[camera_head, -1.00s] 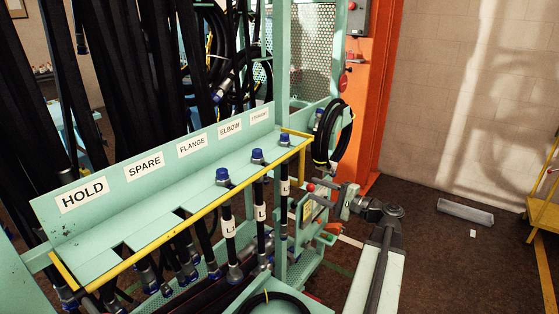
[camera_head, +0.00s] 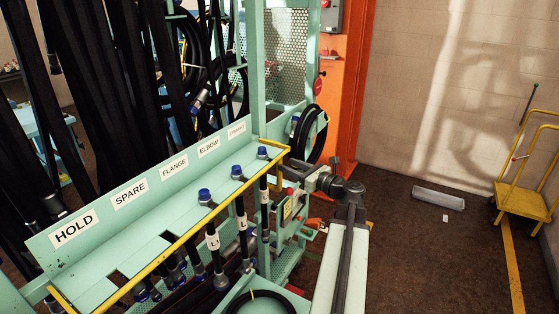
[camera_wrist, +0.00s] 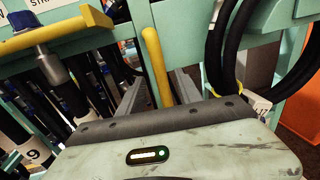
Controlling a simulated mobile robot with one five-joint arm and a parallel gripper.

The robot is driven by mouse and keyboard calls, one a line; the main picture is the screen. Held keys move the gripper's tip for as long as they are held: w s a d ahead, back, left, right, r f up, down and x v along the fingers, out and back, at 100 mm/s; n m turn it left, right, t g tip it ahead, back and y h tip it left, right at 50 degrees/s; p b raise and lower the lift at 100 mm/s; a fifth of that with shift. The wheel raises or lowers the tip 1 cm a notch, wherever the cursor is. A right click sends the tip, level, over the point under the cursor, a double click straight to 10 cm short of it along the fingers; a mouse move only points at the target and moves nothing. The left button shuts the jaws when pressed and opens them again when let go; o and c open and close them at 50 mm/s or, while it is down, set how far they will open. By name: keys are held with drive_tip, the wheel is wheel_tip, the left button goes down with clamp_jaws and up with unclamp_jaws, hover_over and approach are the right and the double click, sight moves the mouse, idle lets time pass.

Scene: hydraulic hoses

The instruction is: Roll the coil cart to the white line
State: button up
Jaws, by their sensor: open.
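My gripper (camera_wrist: 158,82) is open in the wrist view, with a finger on each side of an upright yellow bar (camera_wrist: 156,60). I cannot tell whether the fingers touch the bar or what it belongs to. In the head view my gripper (camera_head: 303,186) is beside the green rack's right end, partly hidden by my arm. A green tray (camera_head: 232,297) holding a black hose coil (camera_head: 262,301) shows at the bottom edge. A yellow cart (camera_head: 522,199) with upright handles stands at the far right, with no coil visible on it. Which is the coil cart is unclear. I cannot make out a white line.
The green rack (camera_head: 92,226) has labelled slots, a yellow front rail and capped hoses. A black hose coil (camera_head: 316,135) hangs at its right end by an orange post (camera_head: 346,90). A grey trough (camera_head: 438,198) lies by the wall. Brown floor is open at right, with a yellow line (camera_head: 512,262).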

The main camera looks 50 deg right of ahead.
sight(281, 162)
drive_tip(key=w, duration=0.5)
drive_tip(key=shift+w+a, duration=0.1)
drive_tip(key=shift+w, duration=0.05)
clamp_jaws()
idle(1.2)
